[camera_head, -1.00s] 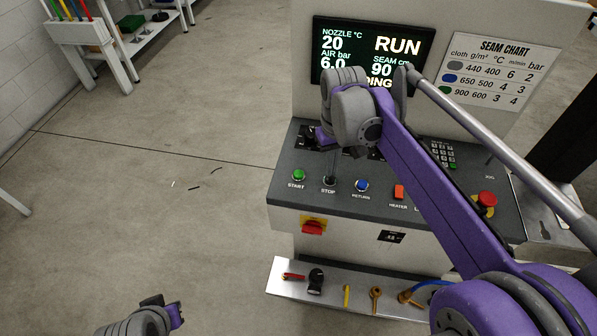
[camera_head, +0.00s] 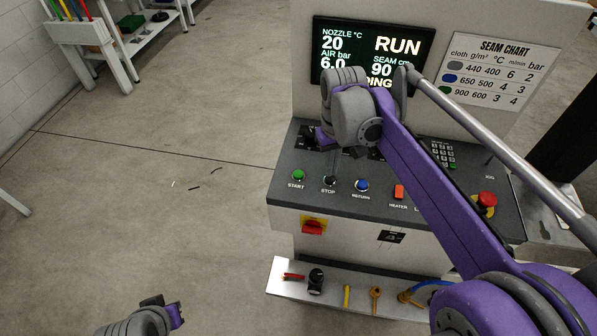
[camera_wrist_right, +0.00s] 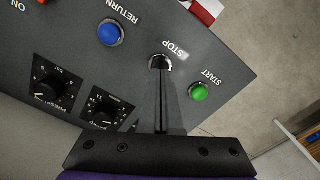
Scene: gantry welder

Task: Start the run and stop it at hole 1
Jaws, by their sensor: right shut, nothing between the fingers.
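My right gripper (camera_head: 331,170) is shut and empty, fingers pointing down at the STOP button (camera_head: 330,181) on the sloping console. In the right wrist view its fingertips (camera_wrist_right: 160,73) overlap the near edge of the dark STOP button (camera_wrist_right: 159,62); I cannot tell whether they touch it. The green START button (camera_head: 299,175) is left of STOP in the head view and also shows in the wrist view (camera_wrist_right: 199,92). The screen (camera_head: 372,52) reads RUN, nozzle 20, air 6.0, seam 90; my arm hides part of its bottom line. My left gripper (camera_head: 168,310) is at the bottom left, fingers unclear.
The blue RETURN button (camera_head: 362,185) and orange HEATER switch (camera_head: 399,191) are right of STOP. A red emergency stop (camera_head: 487,199) is at the console's right. Below are a red rotary switch (camera_head: 313,227) and a tool shelf (camera_head: 330,287). Floor at left is mostly clear.

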